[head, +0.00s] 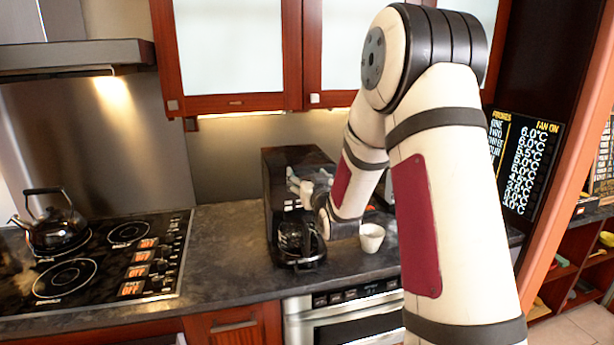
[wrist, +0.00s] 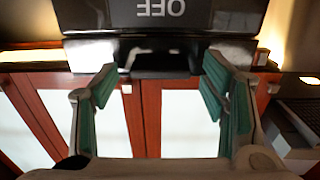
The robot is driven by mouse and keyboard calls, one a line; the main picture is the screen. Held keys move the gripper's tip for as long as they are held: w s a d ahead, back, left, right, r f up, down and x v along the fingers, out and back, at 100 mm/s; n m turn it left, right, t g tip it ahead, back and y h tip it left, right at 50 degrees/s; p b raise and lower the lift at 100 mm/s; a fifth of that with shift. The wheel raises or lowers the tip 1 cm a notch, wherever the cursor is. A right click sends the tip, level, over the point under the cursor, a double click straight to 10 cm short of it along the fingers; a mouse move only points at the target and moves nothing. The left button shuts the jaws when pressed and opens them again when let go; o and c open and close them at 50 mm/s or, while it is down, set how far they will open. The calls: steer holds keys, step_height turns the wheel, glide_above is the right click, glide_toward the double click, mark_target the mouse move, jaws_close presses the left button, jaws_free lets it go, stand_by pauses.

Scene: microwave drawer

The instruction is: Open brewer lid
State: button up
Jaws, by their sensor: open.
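The black coffee brewer (head: 280,163) stands on the dark counter, with a glass carafe (head: 299,240) in its lower front. My gripper (head: 303,188) is in front of the brewer's upper part, and my arm hides some of its right side. In the wrist view, which looks upside down, the brewer (wrist: 190,18) fills the top middle with an inverted "OFF" display. My gripper (wrist: 160,95) is open there, its two green-padded fingers wide apart with nothing between them. A dark part of the brewer lies just beyond the fingertips. I cannot tell whether they touch it. The lid looks closed.
A white cup (head: 371,238) stands right of the carafe. A stove (head: 95,262) with a black kettle (head: 57,226) is at the left. Red-framed wall cabinets (head: 236,105) hang above the brewer. The counter (head: 225,240) between stove and brewer is clear.

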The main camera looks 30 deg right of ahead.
steer(key=shift+w+d, duration=0.1)
steer(key=shift+w, duration=0.25)
steer(key=shift+c, duration=0.6)
